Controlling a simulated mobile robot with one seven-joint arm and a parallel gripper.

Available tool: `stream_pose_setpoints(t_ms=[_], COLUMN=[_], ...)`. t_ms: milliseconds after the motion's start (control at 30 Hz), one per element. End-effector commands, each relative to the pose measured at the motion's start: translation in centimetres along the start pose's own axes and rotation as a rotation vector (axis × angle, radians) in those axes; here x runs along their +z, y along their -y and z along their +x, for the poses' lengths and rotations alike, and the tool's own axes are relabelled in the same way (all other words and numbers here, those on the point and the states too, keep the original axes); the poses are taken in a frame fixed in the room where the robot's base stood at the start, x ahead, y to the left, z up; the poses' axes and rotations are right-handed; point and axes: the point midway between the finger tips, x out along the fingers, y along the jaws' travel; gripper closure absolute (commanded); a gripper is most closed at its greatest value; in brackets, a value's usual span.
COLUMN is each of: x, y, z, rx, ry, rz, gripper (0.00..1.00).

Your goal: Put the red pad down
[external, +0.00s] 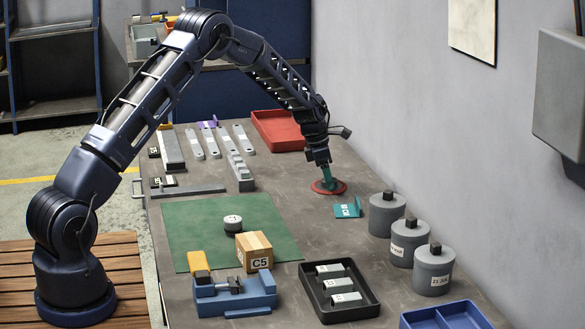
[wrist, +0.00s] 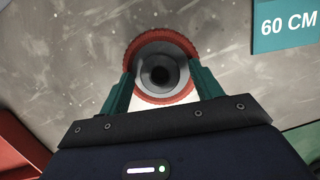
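The red pad (external: 340,188) is a round red disc at the right of the bench, below my gripper (external: 327,181). In the wrist view the red pad (wrist: 186,42) shows as a red ring around a grey round hub with a dark centre. My gripper's teal fingers (wrist: 158,88) stand on either side of the hub and appear closed on it. The disc lies flat, at or very near the bench top; I cannot tell whether it touches. The underside of the pad is hidden.
A teal plate marked 60 CM (external: 347,208) lies just in front of the pad. Several grey weights (external: 386,215) stand along the wall side. A red tray (external: 285,146) is behind, and a green mat (external: 190,222) is to the left. Bare bench surrounds the pad's left side.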

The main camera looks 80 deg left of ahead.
Motion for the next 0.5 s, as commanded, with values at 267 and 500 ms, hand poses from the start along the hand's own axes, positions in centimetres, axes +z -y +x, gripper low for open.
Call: stream_pose_setpoints(t_ms=[267, 500], x=[0.0, 0.1], y=[0.0, 0.0], z=[-0.1, -2.5], rx=[0.0, 0.001], ry=[0.0, 0.001], rz=[0.0, 0.001], gripper=[0.36, 0.36])
